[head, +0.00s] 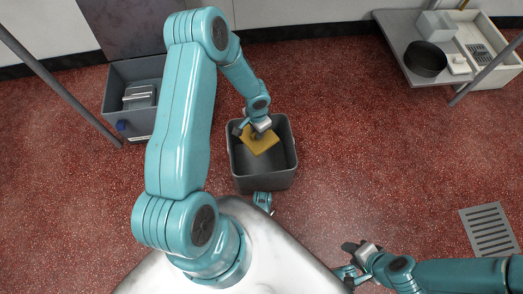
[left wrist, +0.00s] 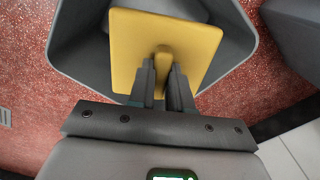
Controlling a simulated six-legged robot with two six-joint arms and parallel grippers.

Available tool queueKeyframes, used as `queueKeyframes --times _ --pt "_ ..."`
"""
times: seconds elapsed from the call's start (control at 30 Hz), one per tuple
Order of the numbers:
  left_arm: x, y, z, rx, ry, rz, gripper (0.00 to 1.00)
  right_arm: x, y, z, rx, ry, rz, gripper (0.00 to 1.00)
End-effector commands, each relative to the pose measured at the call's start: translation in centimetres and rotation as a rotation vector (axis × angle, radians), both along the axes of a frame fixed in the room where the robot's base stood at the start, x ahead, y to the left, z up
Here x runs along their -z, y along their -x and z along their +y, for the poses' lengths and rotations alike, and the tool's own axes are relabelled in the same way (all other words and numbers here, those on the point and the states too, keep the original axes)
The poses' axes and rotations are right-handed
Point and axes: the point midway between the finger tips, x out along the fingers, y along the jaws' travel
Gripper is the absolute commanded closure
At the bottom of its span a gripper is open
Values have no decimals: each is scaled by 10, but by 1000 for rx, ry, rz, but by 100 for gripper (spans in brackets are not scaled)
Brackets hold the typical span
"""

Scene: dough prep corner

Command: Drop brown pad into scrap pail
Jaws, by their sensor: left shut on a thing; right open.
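The brown pad, a yellow-brown square with a raised grip, (head: 262,143) is held over the grey scrap pail (head: 287,180) in the head view. In the left wrist view the pad (left wrist: 190,50) shows flat in front of the pail's opening, and the pail's wall (left wrist: 80,50) runs around it. My left gripper (head: 258,131) is shut on the pad's raised grip; its fingers (left wrist: 164,80) stand on both sides of the grip. The pail's inside shows no other thing. My right gripper (head: 352,257) is open and empty at the lower right, away from the pail.
A grey bin (head: 118,80) with a metal thing in it stands at the upper left. A counter at the upper right holds a dark round pan (head: 425,59) and a pale sink or tray (head: 492,73). A floor drain grate (head: 490,230) lies at the right. Red floor around the pail is clear.

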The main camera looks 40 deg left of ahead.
Motion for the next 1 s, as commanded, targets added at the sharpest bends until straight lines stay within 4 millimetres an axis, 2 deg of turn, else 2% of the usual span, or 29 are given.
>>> queueKeyframes --times 0.03,0.1,0.4,0.43,0.5,0.83,0.93,1.0 --pt "10 0 0 0 0 0 100 7 -1 -1 4 0 -2 57" --pt "16 -1 -1 0 1 1 100 10 -2 -2 7 2 -4 57" --pt "17 -1 0 0 0 0 100 9 -2 -2 9 2 -4 57" --pt "17 -1 0 0 0 0 75 9 -2 -2 9 2 -4 57" --pt "17 -1 -1 0 0 0 52 9 -2 -2 9 2 -4 57" --pt "14 -1 0 0 0 0 52 8 -2 -2 8 2 -3 57" --pt "1 -2 0 0 -2 -1 52 2 -1 -1 4 0 -2 57" --pt "-14 -2 0 0 -3 -1 52 -5 0 0 0 0 0 57"
